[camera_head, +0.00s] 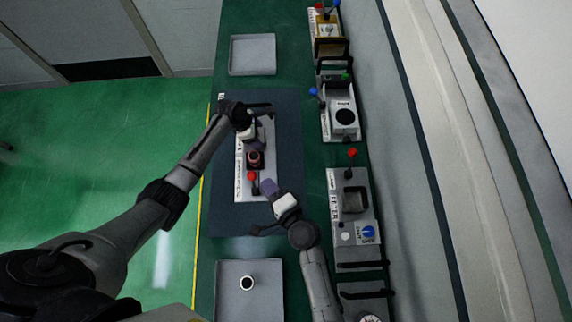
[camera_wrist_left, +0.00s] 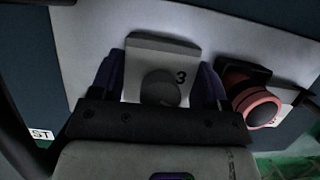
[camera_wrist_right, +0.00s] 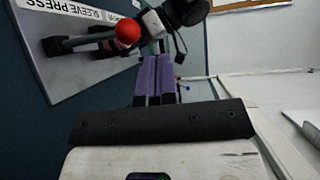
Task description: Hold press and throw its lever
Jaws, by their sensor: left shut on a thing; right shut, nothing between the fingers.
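The press is a pale plate (camera_head: 242,186) lettered SLEEVE PRESS in the right wrist view (camera_wrist_right: 62,70), lying on a dark mat. A pinkish-red round part (camera_head: 255,158) sits on the plate and also shows in the left wrist view (camera_wrist_left: 258,106). The lever has a red ball (camera_head: 252,175), also in the right wrist view (camera_wrist_right: 127,33). My left gripper (camera_head: 261,145) is shut on a pale block marked 3 (camera_wrist_left: 150,58) at the plate, one purple finger on each side. My right gripper (camera_head: 267,187) is shut and empty, with its fingertips close beside the red ball, apparently not gripping it.
A grey tray (camera_head: 253,40) stands at the far end and another (camera_head: 230,297) at the near end, holding a small ring (camera_head: 246,282). Several devices line the right side, including a box with a blue knob (camera_head: 346,262) and one with a black disc (camera_head: 326,128).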

